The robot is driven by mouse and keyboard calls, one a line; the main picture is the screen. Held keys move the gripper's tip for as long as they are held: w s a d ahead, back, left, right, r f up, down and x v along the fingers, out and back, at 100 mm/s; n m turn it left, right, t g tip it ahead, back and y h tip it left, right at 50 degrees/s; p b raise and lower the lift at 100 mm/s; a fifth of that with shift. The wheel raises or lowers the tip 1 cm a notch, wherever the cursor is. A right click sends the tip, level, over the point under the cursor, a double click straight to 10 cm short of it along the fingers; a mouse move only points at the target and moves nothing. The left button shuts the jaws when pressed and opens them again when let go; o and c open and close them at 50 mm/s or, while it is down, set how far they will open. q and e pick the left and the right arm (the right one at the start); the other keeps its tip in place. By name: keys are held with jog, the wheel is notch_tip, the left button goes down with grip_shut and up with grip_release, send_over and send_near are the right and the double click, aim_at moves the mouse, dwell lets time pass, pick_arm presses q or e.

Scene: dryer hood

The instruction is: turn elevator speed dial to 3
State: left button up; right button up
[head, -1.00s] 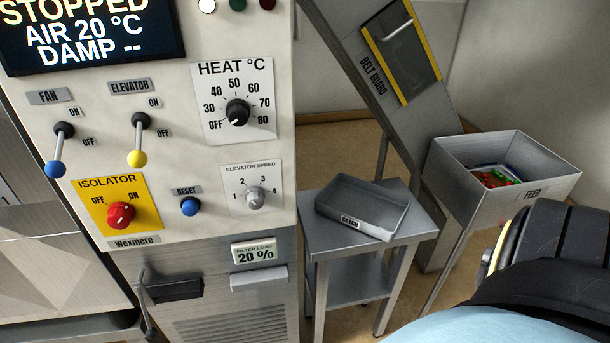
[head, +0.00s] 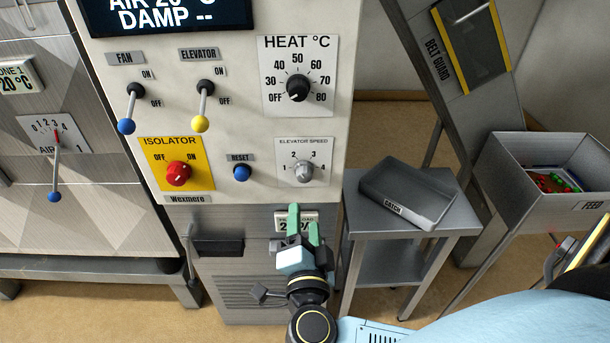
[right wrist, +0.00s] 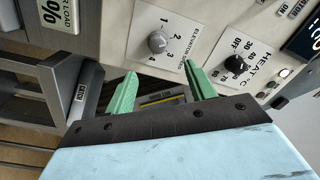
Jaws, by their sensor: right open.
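The elevator speed dial (head: 303,171) is a small grey knob on a white plate marked 1 to 4, low on the control panel. I cannot tell for sure which number it points to. It also shows in the right wrist view (right wrist: 157,42), just beyond the fingertips. My right gripper (head: 304,218) has green fingers, open and empty, pointing up just below the dial in the head view. It partly hides the filter load display (head: 283,217). In the right wrist view the fingers (right wrist: 160,72) stand apart and touch nothing visible. My left gripper is not in view.
The reset button (head: 242,172) and red isolator knob (head: 179,174) are left of the dial. The heat dial (head: 298,88) is above it. A catch tray (head: 405,195) on a steel stand is to the right, with a feed bin (head: 540,205) beyond.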

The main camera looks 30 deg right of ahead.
aim_at(305, 178)
jog(key=shift+m+g, duration=0.3)
jog(key=x, duration=1.3)
jog(key=shift+d+r, duration=0.15)
jog(key=c, duration=1)
